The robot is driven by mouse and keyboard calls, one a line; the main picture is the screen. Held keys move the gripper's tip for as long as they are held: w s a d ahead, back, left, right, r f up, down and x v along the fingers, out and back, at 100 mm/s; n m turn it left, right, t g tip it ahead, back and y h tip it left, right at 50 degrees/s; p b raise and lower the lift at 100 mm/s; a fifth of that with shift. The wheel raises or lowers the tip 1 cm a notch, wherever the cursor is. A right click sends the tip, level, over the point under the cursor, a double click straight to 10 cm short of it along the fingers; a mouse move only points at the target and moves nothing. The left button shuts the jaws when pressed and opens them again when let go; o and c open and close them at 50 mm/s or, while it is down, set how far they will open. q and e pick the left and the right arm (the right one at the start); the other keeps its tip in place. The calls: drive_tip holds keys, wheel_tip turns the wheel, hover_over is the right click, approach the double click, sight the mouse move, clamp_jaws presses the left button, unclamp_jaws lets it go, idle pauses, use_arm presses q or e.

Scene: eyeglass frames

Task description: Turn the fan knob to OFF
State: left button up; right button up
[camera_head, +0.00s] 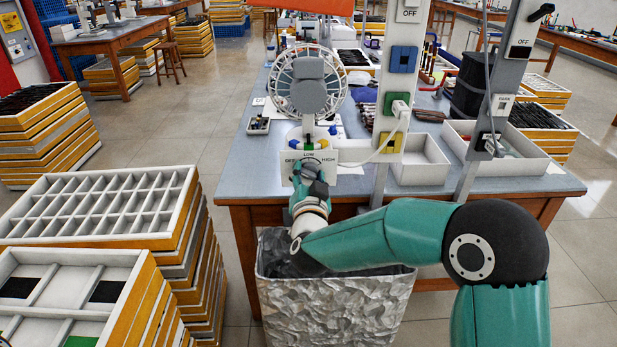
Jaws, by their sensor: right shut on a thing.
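The fan (309,84) stands on the grey workbench, with its round guard seen from behind. Below it, at the bench's front edge, is a white label plate (323,155) marked OFF at left, LOW at top and HIGH at right. My right gripper (308,170) is at the front of this plate, shut on the fan knob. The knob is mostly hidden behind the fingers, so its pointing direction cannot be read. My left gripper is not in view.
A grey bin (335,300) stands under my right arm, before the workbench (232,170). Stacked divided trays (110,205) stand at left. White posts with coloured blocks and a hanging cable rise right of the plate. White open boxes (420,160) sit on the bench's right side.

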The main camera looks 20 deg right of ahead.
drive_tip(key=shift+a+r, duration=0.1)
drive_tip(key=o, duration=1.1)
drive_tip(key=shift+s, duration=0.1)
drive_tip(key=v, duration=1.1)
drive_tip(key=shift+s+a, duration=0.1)
drive_tip(key=shift+s, duration=0.25)
